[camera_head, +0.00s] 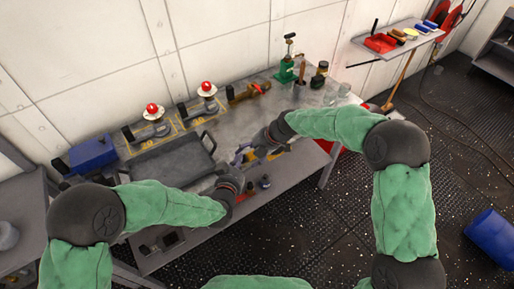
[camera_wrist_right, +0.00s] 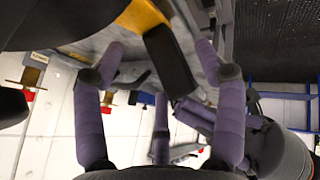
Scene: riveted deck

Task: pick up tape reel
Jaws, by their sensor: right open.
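I cannot surely pick out the tape reel. A yellow and black thing (camera_wrist_right: 143,16) shows at the top of the right wrist view, beyond the fingertips, and only part of it is seen. My right gripper (camera_head: 240,156) is low over the front of the workbench (camera_head: 232,125). My left gripper (camera_head: 226,180) is at the bench's front edge, left of the right one. Its fingers are too small and covered to read.
A grey tray (camera_head: 172,157) lies on the bench left of the grippers. Behind stand two red-topped fixtures (camera_head: 207,90), a green press (camera_head: 286,70) and jars (camera_head: 331,94). A blue box (camera_head: 93,153) is at the left end. A blue barrel (camera_head: 492,236) lies on the floor.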

